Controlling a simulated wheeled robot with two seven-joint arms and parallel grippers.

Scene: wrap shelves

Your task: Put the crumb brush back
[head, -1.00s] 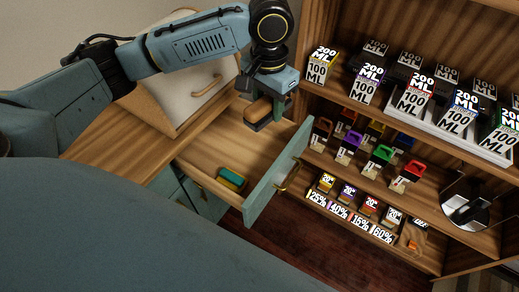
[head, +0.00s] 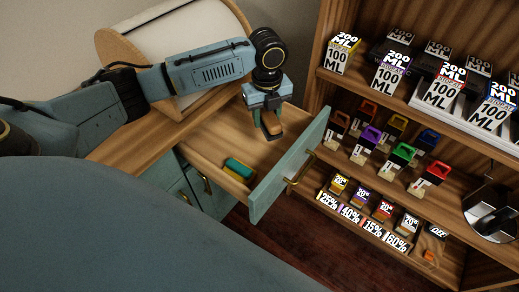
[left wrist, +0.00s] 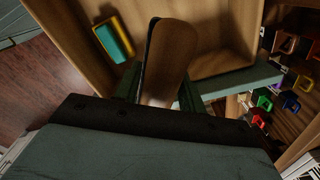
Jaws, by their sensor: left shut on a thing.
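The crumb brush (head: 272,127) has a brown wooden body; in the left wrist view (left wrist: 172,50) it stretches out from between the fingers. My left gripper (head: 267,113) is shut on it and points down over the far part of the open drawer (head: 218,140). Whether the brush touches the drawer floor I cannot tell. The fingers also show in the left wrist view (left wrist: 160,92) on both sides of the brush. A teal and yellow block (head: 238,169) lies in the drawer, apart from the brush. My right gripper is not in view.
The teal drawer front (head: 290,165) with a brass handle stands close to the shelf unit (head: 335,100), which holds labelled boxes and several coloured items. A white-fronted wooden bin (head: 130,45) stands on the counter behind my arm. The drawer floor around the block is bare.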

